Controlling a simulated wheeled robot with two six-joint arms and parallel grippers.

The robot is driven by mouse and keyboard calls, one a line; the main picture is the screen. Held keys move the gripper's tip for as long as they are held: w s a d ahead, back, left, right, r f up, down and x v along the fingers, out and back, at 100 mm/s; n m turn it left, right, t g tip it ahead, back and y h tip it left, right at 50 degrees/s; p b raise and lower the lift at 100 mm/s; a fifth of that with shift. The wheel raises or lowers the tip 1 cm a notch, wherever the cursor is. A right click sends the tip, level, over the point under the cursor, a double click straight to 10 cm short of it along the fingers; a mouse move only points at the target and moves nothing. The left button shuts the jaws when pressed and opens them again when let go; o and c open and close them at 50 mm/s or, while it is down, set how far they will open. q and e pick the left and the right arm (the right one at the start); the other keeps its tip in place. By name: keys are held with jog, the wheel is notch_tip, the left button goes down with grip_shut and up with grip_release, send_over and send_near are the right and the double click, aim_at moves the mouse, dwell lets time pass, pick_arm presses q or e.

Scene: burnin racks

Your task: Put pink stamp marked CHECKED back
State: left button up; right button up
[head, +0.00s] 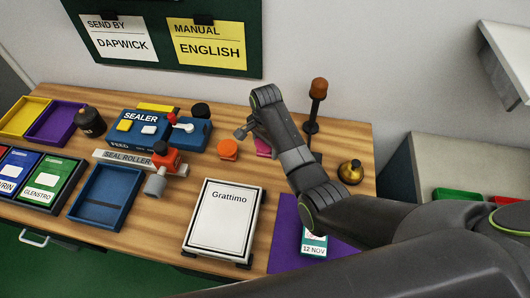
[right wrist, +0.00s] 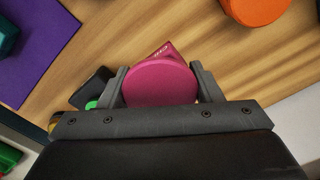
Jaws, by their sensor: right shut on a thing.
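The pink stamp (right wrist: 160,83) has a round knob and a pink base with partly hidden pale lettering. In the right wrist view my right gripper (right wrist: 163,90) has one finger on each side of the knob and is shut on it. In the head view only part of the pink stamp (head: 263,148) shows, low beside the dark wrist of my right arm, which covers the rest. I cannot tell whether its base touches the table. My left gripper is not in view.
An orange stamp (head: 228,149) stands left of the pink one. A brass bell (head: 350,172) and a tall brown-topped post (head: 318,95) stand to the right. The Grattimo board (head: 223,220) lies front left.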

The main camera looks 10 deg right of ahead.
aim_at(266, 163)
jog(key=shift+f, duration=0.8)
jog(key=shift+w+f, duration=0.1)
jog(key=shift+f, duration=1.9)
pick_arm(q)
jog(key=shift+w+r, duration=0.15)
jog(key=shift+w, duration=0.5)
pick_arm(e)
jog(key=shift+f, duration=0.1)
jog(key=shift+f, duration=0.1)
jog(key=o, duration=0.8)
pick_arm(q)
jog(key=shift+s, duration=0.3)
